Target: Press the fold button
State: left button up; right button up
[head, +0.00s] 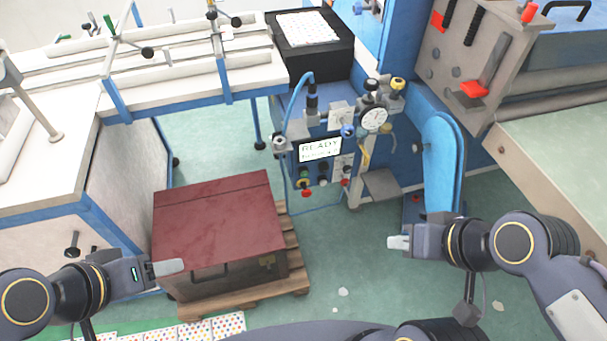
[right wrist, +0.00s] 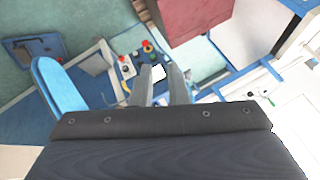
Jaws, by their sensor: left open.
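The control panel (head: 320,150) on the blue machine has a lit screen reading READY, with a smaller line below. Several buttons and knobs sit under and beside the screen, including a green button (head: 304,175) and a red button (head: 306,193). Their labels are too small to read, so I cannot tell which is the fold button. My right gripper (head: 396,243) is right of and nearer than the panel, apart from it. In the right wrist view its fingers (right wrist: 161,68) have a gap, with panel parts beyond. My left gripper (head: 180,266) is open and empty, before the maroon-topped box.
The maroon-topped box (head: 218,225) stands on a wooden pallet (head: 297,272) left of the panel. A round gauge (head: 374,118) and hoses are at the panel's upper right. A blue curved guard (head: 442,160) stands behind my right gripper.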

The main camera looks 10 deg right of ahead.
grip_shut()
dwell(1.2)
